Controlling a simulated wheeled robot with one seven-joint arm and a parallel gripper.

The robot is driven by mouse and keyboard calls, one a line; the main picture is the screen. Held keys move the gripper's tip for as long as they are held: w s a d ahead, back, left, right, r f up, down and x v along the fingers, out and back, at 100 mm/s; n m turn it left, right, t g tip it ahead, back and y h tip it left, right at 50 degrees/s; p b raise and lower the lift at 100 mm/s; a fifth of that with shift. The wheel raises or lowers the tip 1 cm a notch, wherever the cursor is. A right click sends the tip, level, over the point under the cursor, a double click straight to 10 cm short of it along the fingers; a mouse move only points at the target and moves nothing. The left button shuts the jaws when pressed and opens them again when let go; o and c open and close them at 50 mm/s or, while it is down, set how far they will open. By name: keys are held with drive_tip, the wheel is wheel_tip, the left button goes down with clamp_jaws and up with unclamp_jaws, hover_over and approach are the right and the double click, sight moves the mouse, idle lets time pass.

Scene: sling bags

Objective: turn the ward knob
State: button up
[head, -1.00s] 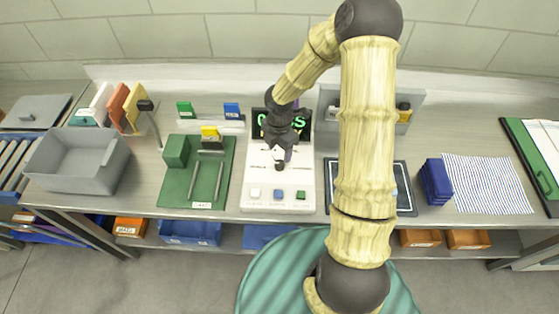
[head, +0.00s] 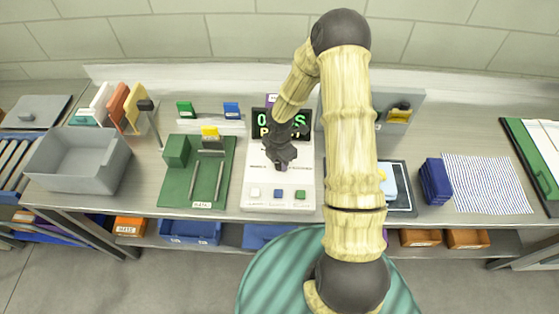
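The white control panel (head: 252,184) stands on the bench, left of my arm. It has white, blue and green buttons along its front edge and small printed labels further up. My gripper (head: 282,165) is over the middle of the panel, between the labels, pointing down. The ward knob is not clearly seen; my dark gripper covers the spot between the labels. I cannot tell whether the fingers touch anything or are open or shut. A black display (head: 266,122) with green and yellowish letters stands behind the panel, partly hidden by my wrist.
Right of my arm are a dark-framed tray (head: 404,200), a dark blue stack (head: 436,182) and a striped cloth (head: 487,184). A grey holder (head: 413,103) stands behind.

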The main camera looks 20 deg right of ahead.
drive_tip(key=shift+m, duration=0.3)
drive_tip(key=m+b, duration=0.1)
drive_tip(key=m, duration=0.2)
drive_tip(key=shift+w, duration=0.1)
drive_tip(key=m+b, duration=0.1)
drive_tip(key=m, duration=0.2)
drive_tip(key=shift+m, duration=0.3)
drive_tip(key=m+b, duration=0.2)
drive_tip(key=m, duration=0.4)
drive_tip(key=shift+b, duration=0.35)
drive_tip(key=m+b, duration=0.1)
drive_tip(key=m, duration=0.5)
drive_tip(key=shift+b, duration=0.3)
drive_tip(key=m+b, duration=0.1)
drive_tip(key=m, duration=0.3)
drive_tip(key=shift+m, duration=0.3)
drive_tip(key=o, duration=1)
